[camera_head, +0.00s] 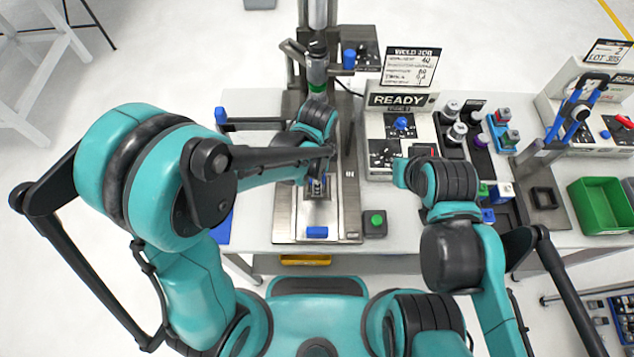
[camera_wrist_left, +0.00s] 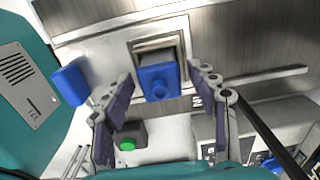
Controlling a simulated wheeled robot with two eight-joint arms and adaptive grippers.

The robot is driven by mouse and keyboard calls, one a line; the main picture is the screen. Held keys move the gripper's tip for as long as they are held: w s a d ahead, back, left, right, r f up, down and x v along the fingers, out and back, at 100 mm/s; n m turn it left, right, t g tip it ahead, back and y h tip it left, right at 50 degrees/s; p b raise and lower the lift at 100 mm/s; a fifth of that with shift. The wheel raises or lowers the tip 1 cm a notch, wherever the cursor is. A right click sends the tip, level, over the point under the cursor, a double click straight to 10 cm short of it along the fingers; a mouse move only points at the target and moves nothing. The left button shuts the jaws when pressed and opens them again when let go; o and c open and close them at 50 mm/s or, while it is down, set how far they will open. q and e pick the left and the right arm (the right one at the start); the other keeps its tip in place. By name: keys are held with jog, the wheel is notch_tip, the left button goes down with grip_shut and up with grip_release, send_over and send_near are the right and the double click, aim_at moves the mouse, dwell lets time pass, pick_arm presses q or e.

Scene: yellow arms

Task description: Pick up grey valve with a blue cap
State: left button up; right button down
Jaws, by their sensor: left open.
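My left gripper (camera_wrist_left: 163,98) is open, one finger on each side of the cap, with visible gaps. In the head view my left gripper (camera_head: 318,180) is over the metal fixture plate (camera_head: 290,225) and largely hides the valve. My right arm reaches over the right part of the bench, and its gripper fingers do not show.
A blue block (camera_head: 317,232) lies at the plate's front edge. A box with a green button (camera_head: 375,222) is right of the plate. The READY station (camera_head: 395,130), a rack of valves (camera_head: 458,130) and a green bin (camera_head: 598,205) stand further right. A press column rises behind the plate.

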pick_arm(q)
jog(key=shift+f, duration=0.65)
jog(key=c, duration=1.3)
jog(key=shift+r, duration=0.15)
